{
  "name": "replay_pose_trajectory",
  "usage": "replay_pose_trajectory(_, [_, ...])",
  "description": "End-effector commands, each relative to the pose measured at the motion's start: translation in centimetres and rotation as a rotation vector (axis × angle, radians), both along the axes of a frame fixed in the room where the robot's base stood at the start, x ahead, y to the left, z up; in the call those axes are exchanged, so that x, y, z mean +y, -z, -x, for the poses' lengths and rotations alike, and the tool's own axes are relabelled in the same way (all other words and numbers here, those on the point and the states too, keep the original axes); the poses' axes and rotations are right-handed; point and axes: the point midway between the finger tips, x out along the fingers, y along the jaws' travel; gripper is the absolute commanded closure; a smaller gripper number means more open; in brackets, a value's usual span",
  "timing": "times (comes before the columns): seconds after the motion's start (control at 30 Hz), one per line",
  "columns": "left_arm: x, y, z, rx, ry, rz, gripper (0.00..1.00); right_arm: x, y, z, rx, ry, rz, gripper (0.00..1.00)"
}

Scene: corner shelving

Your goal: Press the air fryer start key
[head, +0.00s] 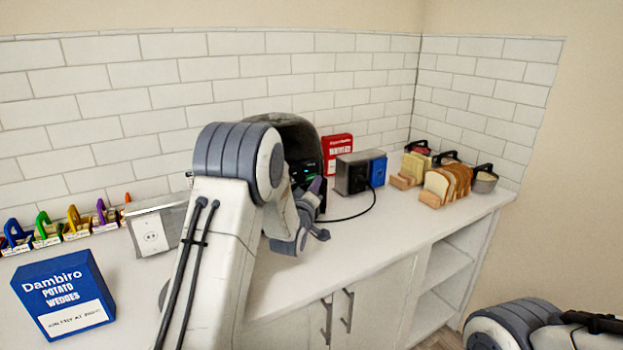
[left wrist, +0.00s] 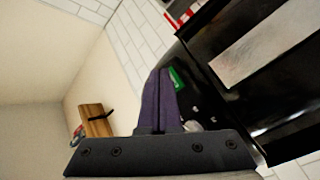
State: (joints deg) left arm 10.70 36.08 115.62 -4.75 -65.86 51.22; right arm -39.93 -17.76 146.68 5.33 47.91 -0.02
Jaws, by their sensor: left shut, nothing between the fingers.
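The air fryer (head: 298,132) is a dark, rounded appliance at the back of the counter, partly hidden behind my left arm. Its green-lit display (head: 308,172) shows just beyond my arm. My left gripper (head: 316,186) is in front of that panel, shut and empty. In the left wrist view the black air fryer (left wrist: 272,85) fills the right side, and the green display (left wrist: 178,79) shows beside my closed purple fingers (left wrist: 160,75). Small pale marks lie near the display. I cannot tell which is the start key, nor whether the fingertips touch the panel. My right gripper is out of view.
A toaster-like box (head: 352,174) with a cable, a blue box (head: 378,170) and a red box (head: 338,156) stand right of the air fryer. Bread slices (head: 440,186) are farther right. A blue potato wedges box (head: 65,295) is at left. The front right counter is clear.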

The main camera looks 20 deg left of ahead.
Motion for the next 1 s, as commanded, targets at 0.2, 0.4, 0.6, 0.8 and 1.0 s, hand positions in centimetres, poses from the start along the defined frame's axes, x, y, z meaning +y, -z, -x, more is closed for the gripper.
replay_pose_trajectory(0.2, [0.35, 0.09, -0.23, -0.001, -0.001, 0.0, 1.0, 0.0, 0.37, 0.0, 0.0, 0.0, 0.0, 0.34])
replay_pose_trajectory(0.4, [0.69, -0.02, -0.52, 0.0, 0.0, 0.0, 1.0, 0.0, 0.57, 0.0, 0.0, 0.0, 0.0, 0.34])
replay_pose_trajectory(0.6, [0.66, -0.03, -0.51, 0.0, 0.0, 0.0, 1.0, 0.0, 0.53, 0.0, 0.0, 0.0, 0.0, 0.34])
replay_pose_trajectory(0.8, [0.74, -0.01, -0.56, 0.0, 0.0, 0.0, 1.0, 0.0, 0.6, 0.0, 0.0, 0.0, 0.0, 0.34])
replay_pose_trajectory(1.0, [0.93, 0.02, -0.71, 0.0, 0.0, 0.0, 1.0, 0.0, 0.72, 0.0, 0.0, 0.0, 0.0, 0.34])
